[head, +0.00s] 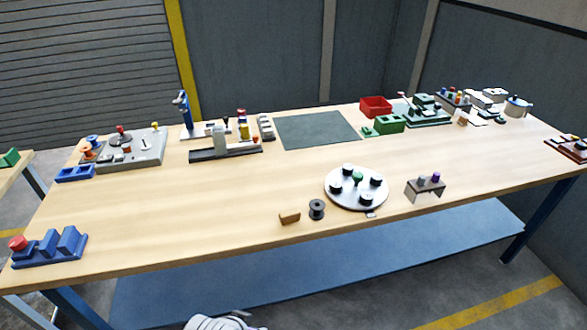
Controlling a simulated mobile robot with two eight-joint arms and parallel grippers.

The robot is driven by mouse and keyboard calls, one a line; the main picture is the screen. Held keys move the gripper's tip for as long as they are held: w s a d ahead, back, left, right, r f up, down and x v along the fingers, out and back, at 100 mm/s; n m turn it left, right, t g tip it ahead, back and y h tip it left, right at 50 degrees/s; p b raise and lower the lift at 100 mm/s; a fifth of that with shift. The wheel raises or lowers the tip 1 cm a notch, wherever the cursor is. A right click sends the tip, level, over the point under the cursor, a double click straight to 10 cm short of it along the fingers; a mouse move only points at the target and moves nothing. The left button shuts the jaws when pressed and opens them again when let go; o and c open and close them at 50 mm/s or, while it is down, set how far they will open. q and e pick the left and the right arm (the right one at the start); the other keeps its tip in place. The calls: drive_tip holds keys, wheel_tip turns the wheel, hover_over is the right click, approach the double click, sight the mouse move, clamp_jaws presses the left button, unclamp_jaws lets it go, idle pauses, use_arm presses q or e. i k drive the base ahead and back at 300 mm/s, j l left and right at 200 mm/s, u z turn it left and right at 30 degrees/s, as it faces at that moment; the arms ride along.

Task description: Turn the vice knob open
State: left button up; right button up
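A blue vice (68,241) stands at the near left corner of the long wooden table. Its red round knob (17,243) is on its left end, facing left. Two blue upright blocks stand on the vice's base, with a narrow gap between them. Nothing is seen clamped in it. Neither of my grippers shows in the head view, and nothing touches the vice or its knob.
The wooden table (150,225) has free room right of the vice. A blue tray (75,174) and a grey panel (145,150) lie behind it. A round white turntable (338,190), a black spool (317,209) and a small wooden block (289,217) stand near the front edge.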

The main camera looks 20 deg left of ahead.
sight(18, 243)
drive_tip(key=u, duration=2.4)
